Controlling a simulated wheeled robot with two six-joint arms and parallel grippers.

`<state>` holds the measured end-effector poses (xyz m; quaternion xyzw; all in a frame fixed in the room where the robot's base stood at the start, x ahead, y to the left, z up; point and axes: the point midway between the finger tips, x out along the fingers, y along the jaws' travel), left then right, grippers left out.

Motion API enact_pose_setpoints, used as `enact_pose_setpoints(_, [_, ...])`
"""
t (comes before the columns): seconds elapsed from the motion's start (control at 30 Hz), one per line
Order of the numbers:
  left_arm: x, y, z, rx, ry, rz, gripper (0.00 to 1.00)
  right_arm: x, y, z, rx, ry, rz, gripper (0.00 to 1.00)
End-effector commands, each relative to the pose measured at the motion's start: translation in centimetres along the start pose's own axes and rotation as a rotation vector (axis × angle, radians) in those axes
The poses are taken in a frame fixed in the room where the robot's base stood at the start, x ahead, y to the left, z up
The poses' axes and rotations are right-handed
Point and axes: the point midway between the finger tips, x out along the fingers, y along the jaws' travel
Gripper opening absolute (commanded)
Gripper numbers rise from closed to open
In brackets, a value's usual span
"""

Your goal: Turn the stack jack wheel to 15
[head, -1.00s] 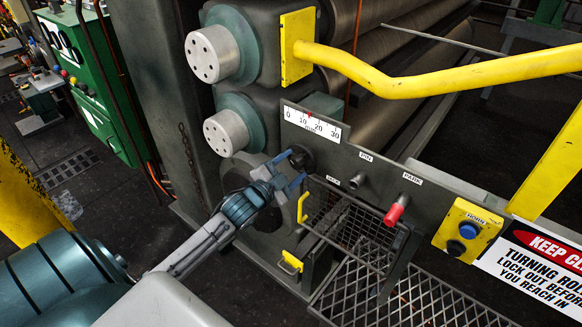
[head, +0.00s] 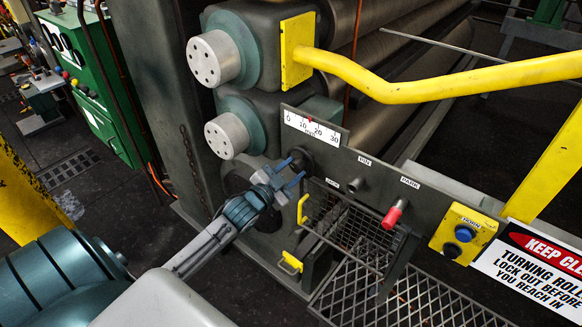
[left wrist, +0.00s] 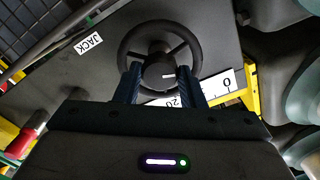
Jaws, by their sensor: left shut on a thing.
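In the head view the wheel (head: 301,160) is partly behind my gripper. Above it is the white 0 to 30 scale (head: 312,127). Its red pointer (head: 309,119) stands between 10 and 20; the exact value is too small to read. My right gripper is not in view.
Right of the wheel are the PIN knob (head: 355,184) and the red-handled PARK lever (head: 395,213). A wire basket (head: 350,215) hangs below. A yellow rail (head: 430,80) crosses above, and a yellow HORN box (head: 462,228) stands at right.

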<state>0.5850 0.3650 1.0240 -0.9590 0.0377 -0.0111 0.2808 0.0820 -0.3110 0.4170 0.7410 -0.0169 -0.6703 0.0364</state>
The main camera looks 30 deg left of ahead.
Motion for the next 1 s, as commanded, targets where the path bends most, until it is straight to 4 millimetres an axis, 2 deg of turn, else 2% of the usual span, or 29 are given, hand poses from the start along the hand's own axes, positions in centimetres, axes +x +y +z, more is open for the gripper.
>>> enact_pose_setpoints(0.03, [0.0,-0.1,-0.2,-0.035,-0.002,0.000,0.13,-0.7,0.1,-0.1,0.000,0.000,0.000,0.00])
enact_pose_setpoints(0.2, [0.0,-0.1,-0.2,-0.147,-0.002,0.000,0.13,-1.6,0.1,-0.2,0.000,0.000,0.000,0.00])
enact_pose_setpoints(0.5, [0.0,0.0,-0.1,-0.278,-0.001,0.000,0.13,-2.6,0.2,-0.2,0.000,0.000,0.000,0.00])
enact_pose_setpoints(1.0, [0.0,0.1,0.0,-0.309,0.000,0.000,0.13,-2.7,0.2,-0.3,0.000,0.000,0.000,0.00])
